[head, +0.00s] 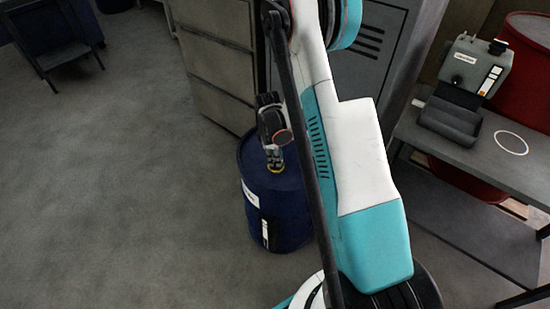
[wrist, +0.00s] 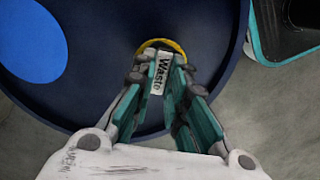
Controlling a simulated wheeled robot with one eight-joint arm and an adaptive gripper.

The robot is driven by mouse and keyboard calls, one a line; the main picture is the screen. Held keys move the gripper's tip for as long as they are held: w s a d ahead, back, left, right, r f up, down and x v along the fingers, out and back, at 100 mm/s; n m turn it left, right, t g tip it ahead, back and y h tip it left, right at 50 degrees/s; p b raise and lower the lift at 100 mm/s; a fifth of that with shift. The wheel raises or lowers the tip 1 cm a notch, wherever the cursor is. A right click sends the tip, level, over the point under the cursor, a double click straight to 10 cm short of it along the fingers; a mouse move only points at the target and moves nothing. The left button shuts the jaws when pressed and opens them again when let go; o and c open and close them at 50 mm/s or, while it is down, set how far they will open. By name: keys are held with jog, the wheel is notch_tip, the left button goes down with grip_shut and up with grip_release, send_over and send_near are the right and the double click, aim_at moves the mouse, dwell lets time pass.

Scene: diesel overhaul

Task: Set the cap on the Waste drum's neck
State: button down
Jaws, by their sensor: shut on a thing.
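The Waste drum (head: 262,205) is dark blue and stands upright on the floor. Its round top (wrist: 95,95) fills much of the wrist view. My gripper (head: 275,160) points down over the drum top; in the wrist view my gripper (wrist: 161,75) is shut on the cap. The cap's white label (wrist: 160,73), reading "Waste", shows between the fingers. A yellow rim (wrist: 161,43) curves just beyond the fingertips, close to the drum's edge. The neck is hidden under the cap and fingers, so I cannot tell whether the cap touches it.
A bright blue disc (wrist: 32,40) shows at the left of the drum top. A grey drawer cabinet (head: 215,60) stands behind the drum. A bench (head: 470,150) at right carries a grey device (head: 460,85). A red drum (head: 530,85) stands behind it.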

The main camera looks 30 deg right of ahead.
jog(key=c, duration=1.5)
grip_release()
jog(key=r, duration=0.8)
jog(key=a+r, duration=0.1)
jog(key=r, duration=0.3)
jog(key=shift+w, duration=0.3)
